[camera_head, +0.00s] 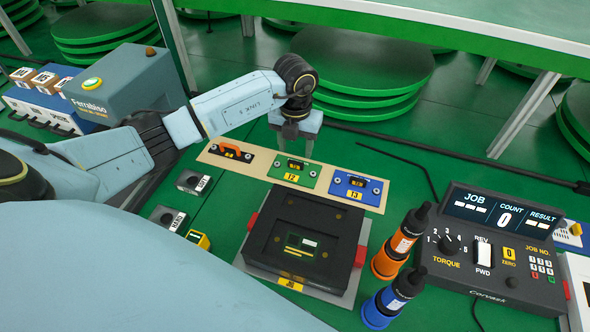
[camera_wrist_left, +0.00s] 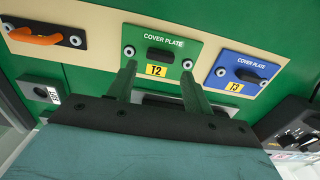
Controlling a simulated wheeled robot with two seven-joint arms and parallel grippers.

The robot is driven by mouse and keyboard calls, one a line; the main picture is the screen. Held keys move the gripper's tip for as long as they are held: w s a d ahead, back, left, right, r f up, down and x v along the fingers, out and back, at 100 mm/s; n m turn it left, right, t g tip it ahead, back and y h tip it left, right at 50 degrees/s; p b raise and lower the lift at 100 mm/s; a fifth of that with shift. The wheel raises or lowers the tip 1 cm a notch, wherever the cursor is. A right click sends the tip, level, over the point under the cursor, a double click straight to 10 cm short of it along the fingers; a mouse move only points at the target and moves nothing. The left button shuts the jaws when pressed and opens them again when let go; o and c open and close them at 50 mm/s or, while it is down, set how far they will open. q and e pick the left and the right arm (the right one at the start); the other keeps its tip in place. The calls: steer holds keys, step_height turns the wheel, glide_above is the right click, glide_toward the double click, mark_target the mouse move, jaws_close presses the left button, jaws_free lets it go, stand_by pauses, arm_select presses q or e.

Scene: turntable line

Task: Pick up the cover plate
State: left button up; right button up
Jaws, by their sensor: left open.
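A green cover plate (camera_head: 295,173) marked 12 lies on a beige strip (camera_head: 262,179), between a black plate (camera_head: 232,151) with an orange handle and a blue cover plate (camera_head: 356,187) marked 13. In the left wrist view the green plate (camera_wrist_left: 160,50) shows its small black grip and two screws. The blue plate (camera_wrist_left: 247,70) is to its right. My left gripper (camera_head: 297,149) points down by the far side of the green plate. In the left wrist view my left gripper (camera_wrist_left: 159,72) is open and empty, its fingers overlapping the plate's lower edge. My right gripper is out of view.
A black housing (camera_head: 305,238) on a grey base stands in front of the strip. Small grey blocks (camera_head: 193,182) lie left.

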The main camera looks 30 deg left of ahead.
mark_target(295, 164)
arm_select(q)
steer(key=f, duration=0.5)
steer(key=shift+s+b, duration=0.25)
steer(key=shift+b, duration=0.05)
steer(key=c, duration=0.8)
